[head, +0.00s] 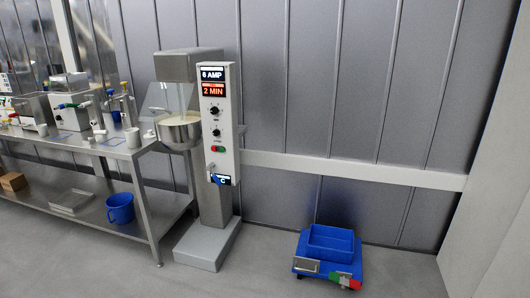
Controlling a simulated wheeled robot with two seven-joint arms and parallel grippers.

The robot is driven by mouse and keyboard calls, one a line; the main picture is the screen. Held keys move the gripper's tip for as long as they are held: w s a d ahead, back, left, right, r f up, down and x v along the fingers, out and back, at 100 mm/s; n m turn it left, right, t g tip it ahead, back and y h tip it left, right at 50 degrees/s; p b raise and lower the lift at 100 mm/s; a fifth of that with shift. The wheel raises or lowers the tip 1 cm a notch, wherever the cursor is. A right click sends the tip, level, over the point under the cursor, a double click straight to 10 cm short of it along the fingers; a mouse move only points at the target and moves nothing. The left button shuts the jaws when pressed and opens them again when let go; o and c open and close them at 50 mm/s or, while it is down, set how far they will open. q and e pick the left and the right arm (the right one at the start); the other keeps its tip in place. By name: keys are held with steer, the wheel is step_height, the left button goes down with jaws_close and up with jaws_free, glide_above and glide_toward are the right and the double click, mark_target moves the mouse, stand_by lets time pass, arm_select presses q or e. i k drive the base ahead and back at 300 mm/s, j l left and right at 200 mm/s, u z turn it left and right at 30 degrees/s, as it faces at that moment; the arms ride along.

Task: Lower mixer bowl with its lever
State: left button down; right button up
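A floor-standing mixer (214,150) stands against the panelled wall, left of the middle of the head view. Its metal bowl (179,133) hangs at the left of the column under the mixer head, with pale contents inside. A clear guard stands over the bowl. A small lever (213,177) with a blue part sits low on the panel, beside a small dark label. Neither of my grippers is in view.
A steel table (110,147) at the left holds machines and cups, with a blue bucket (120,208) on its lower shelf. A blue crate (331,243) sits on a blue wheeled base on the floor at right. The floor before the mixer is clear.

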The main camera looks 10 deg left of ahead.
mark_target(211, 165)
steer(key=i+j+z, duration=0.15)
steer(key=i+j, duration=0.15)
steer(key=i+j+z, duration=0.3)
steer(key=i+j, duration=0.2)
steer(key=j, duration=0.25)
steer(key=i+j+z, duration=0.15)
steer(key=j, duration=0.25)
steer(key=i+j+z, duration=0.2)
steer(key=j, duration=0.25)
